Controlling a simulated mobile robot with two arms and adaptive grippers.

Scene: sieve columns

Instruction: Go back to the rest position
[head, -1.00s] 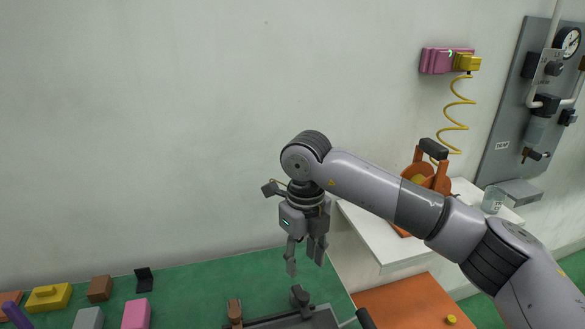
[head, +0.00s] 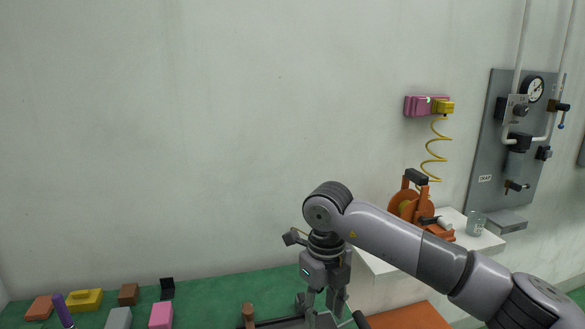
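My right gripper (head: 325,312) hangs with its fingers pointing down near the lower edge of the head view. Its fingers look apart, with nothing seen between them, though the tips are close to the dark grey fixture behind and hard to make out. My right arm comes in from the lower right. My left gripper is not in view.
Coloured blocks, among them a yellow one (head: 85,300) and a pink one (head: 161,315), lie on the green surface (head: 225,285) at lower left. An orange machine (head: 408,206) and a glass beaker (head: 476,224) stand on a white shelf (head: 480,240) at right. A grey gauge panel (head: 487,150) is on the wall.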

